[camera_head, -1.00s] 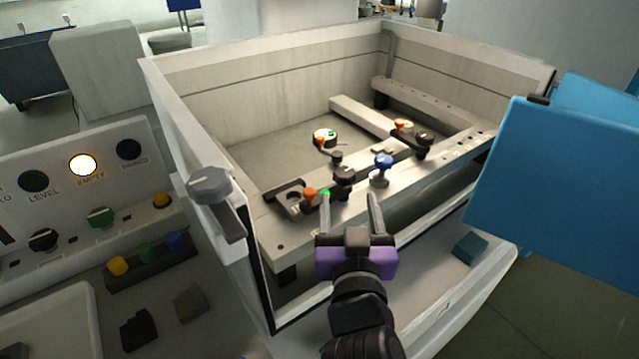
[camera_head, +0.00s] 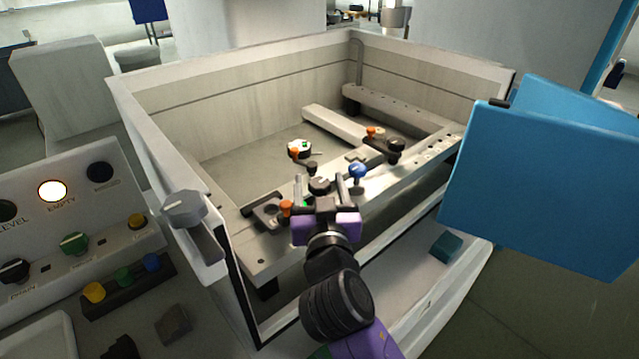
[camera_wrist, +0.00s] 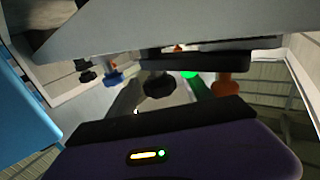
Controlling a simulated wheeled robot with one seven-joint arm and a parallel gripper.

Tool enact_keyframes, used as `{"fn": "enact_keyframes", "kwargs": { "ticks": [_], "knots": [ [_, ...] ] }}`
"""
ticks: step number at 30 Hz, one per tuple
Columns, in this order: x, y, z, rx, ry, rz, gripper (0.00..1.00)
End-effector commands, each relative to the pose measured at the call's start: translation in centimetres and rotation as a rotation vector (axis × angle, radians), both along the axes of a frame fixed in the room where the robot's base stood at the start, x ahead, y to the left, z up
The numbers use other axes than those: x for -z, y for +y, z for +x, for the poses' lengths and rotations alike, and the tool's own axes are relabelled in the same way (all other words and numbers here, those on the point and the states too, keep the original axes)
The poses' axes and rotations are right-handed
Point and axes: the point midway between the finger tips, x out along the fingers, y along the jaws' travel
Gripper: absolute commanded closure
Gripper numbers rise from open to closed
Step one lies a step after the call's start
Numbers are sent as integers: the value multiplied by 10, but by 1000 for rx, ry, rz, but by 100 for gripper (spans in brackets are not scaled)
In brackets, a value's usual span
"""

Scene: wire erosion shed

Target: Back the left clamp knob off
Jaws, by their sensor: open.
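The left clamp knob (camera_head: 319,185) is a dark lobed knob on the near rail inside the tank. It also shows in the wrist view as a black knob (camera_wrist: 160,86) under a dark clamp bar. My gripper (camera_head: 318,190) is open, its two fingers reaching toward the knob. In the wrist view the knob appears between the open fingers; I cannot tell whether either finger touches it. The gripper body hides part of the rail. A second black knob (camera_head: 396,144) sits on the right clamp.
A blue knob (camera_head: 357,171) stands close on the right and an orange knob (camera_head: 286,208) close on the left. The tank's near wall (camera_head: 215,245) lies by my arm. A blue panel (camera_head: 540,185) stands at the right, and a control panel (camera_head: 75,215) at the left.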

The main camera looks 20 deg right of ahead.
Motion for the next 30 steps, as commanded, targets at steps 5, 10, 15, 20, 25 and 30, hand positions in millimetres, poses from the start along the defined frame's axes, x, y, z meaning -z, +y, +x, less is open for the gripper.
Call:
{"fn": "enact_keyframes", "kwargs": {
  "ticks": [5,10,15,20,25,30],
  "knots": [
    [0,0,0,0,0,0,48],
    [0,0,0,0,0,0,82],
    [0,0,0,0,0,0,100],
    [0,0,-1,-8,1,1,100],
    [-1,0,-1,-41,1,1,100],
    [-1,-1,-1,-100,0,2,100]
  ]
}}
